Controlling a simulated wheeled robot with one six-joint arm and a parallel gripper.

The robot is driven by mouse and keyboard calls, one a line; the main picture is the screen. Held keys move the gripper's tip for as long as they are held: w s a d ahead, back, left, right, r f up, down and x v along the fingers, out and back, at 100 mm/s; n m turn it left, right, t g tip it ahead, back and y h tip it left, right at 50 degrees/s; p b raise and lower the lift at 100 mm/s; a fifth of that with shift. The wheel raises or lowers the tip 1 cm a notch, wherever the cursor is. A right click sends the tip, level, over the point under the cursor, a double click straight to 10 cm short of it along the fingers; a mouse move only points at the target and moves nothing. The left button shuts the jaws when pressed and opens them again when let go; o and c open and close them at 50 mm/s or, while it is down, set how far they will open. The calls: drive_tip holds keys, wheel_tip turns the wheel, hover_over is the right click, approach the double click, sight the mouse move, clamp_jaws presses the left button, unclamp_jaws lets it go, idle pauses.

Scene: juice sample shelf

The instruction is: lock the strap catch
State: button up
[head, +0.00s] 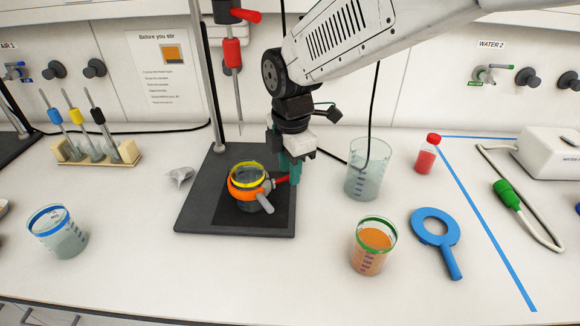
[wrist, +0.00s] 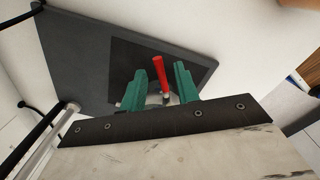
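A beaker with a yellow rim (head: 247,168) stands on the dark stand base (head: 200,205). An orange strap (head: 240,190) is around it, with a grey handle-like piece (head: 266,204) at its front right. A red lever (head: 281,181) sticks out from the strap's right side, towards my gripper (head: 291,177). In the wrist view the red lever (wrist: 163,78) lies between the green fingers of my gripper (wrist: 160,82). The fingers stand apart, with gaps to the lever on both sides. The lever's grey root is partly hidden between the fingers.
The stand's rod (head: 213,90) and a red-and-black stirrer (head: 233,52) rise behind the strap. An empty beaker (head: 368,172), an orange-filled beaker (head: 372,247) and a blue ring tool (head: 436,230) are to the right. A crumpled grey piece (head: 180,174) lies left of the base.

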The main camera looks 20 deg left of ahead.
drive_tip(key=shift+f, duration=0.15)
clamp_jaws()
drive_tip(key=shift+a+n, duration=0.1)
drive_tip(key=shift+n, duration=0.2)
drive_tip(key=n, duration=0.2)
drive_tip(key=w+a+n, duration=0.1)
drive_tip(key=n, duration=0.1)
drive_tip(key=shift+a+n, duration=0.1)
drive_tip(key=shift+n, duration=0.2)
drive_tip(key=n, duration=0.1)
drive_tip(key=a+n, duration=0.1)
drive_tip(key=n, duration=0.3)
drive_tip(key=shift+w+a, duration=0.1)
drive_tip(key=shift+a, duration=0.25)
drive_tip(key=shift+n, duration=0.3)
